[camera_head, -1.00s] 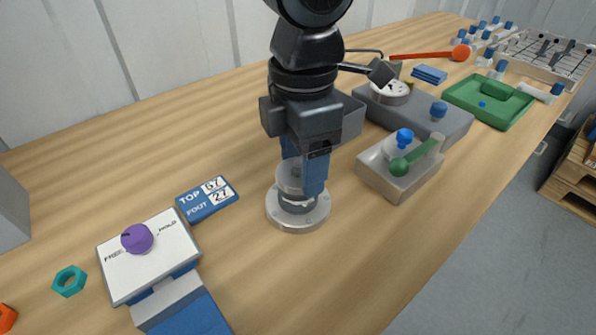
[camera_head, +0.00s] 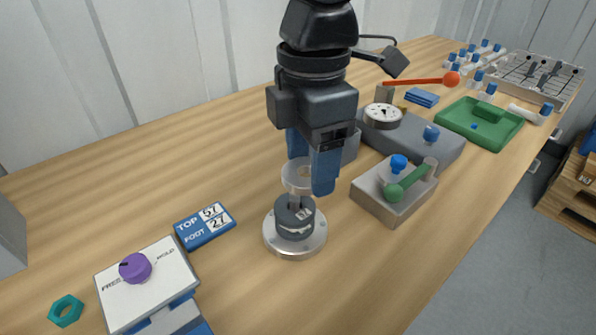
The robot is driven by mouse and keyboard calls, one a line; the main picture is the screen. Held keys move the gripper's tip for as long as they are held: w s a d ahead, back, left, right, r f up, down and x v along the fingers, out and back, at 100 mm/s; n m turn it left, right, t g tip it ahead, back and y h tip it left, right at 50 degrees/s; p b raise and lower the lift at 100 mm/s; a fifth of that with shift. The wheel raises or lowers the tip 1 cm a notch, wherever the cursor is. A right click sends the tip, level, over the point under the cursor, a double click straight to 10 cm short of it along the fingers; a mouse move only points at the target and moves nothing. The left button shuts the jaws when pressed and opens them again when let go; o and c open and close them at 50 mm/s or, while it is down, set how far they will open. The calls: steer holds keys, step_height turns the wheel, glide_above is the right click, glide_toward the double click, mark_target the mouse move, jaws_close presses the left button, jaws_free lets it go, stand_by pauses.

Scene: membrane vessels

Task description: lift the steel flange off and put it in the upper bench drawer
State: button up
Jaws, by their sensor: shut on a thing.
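My gripper (camera_head: 310,176) is shut on the steel flange (camera_head: 293,181), a pale metal ring held between its blue fingers. The right finger hides part of the ring. The flange is a little above a dark cylinder (camera_head: 294,220) with a small pale label, and a gap shows between them. A narrow pale upright piece shows in that gap. The cylinder stands on a round steel base (camera_head: 296,249) on the bench (camera_head: 360,270). A small handle (camera_head: 533,166) shows on the bench's front side at the right; I cannot tell which drawer it belongs to.
A grey block with a green lever (camera_head: 385,207) stands right of the base. A gauge on a grey box (camera_head: 440,150), a green tray (camera_head: 510,134) and a rack (camera_head: 535,75) lie farther right. A blue number plate (camera_head: 205,226) and a purple-knobbed box (camera_head: 150,285) are left. The front bench is clear.

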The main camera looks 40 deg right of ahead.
steer(key=s+d+r+p, duration=0.5)
steer(key=d+r, duration=0.3)
steer(key=r, duration=0.1)
steer(key=shift+d, duration=0.35)
